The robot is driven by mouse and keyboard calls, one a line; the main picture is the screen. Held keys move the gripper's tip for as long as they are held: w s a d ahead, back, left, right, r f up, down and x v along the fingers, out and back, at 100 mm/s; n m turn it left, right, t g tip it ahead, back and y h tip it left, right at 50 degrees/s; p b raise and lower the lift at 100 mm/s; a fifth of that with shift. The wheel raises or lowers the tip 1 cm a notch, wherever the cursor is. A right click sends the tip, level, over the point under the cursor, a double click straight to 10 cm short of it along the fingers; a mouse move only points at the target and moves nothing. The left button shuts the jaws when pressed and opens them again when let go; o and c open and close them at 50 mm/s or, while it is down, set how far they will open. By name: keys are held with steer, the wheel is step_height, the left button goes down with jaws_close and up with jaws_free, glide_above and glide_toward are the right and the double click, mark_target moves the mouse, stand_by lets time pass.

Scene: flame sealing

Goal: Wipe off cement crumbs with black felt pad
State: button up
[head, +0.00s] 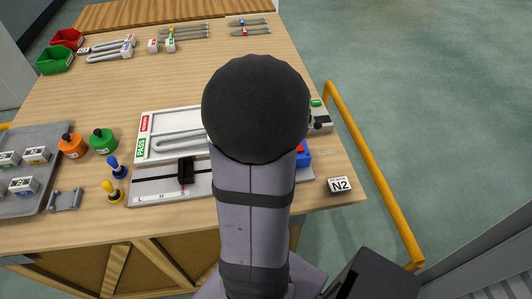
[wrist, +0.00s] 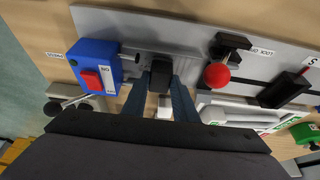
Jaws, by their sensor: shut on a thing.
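My gripper (wrist: 160,85) shows in the wrist view with both blue-grey fingers pointing at the long grey fixture plate (wrist: 185,30). It is shut on a dark block between the fingertips, which looks like the black felt pad (wrist: 160,72). A small white and grey piece (wrist: 164,104) shows between the fingers; I cannot tell if it is joined to the block. The pad is over or against a grey part of the plate; contact is unclear. No cement crumbs can be made out. In the head view my arm hides the gripper and pad.
A blue box with a red button (wrist: 95,68) stands left of the gripper in the wrist view. A red-knobbed lock (wrist: 217,75) and a black slider (wrist: 285,89) are on its right. The PASS tray (head: 141,148) holds a grey bent tube. Green (head: 103,141) and orange (head: 72,146) pots stand left.

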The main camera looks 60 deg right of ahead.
steer(key=o, duration=0.7)
steer(key=shift+r, duration=0.25)
jaws_close()
steer(key=shift+s+d, duration=0.1)
stand_by(0.4)
steer(key=shift+s+d+b, duration=0.45)
steer(key=shift+d, duration=0.15)
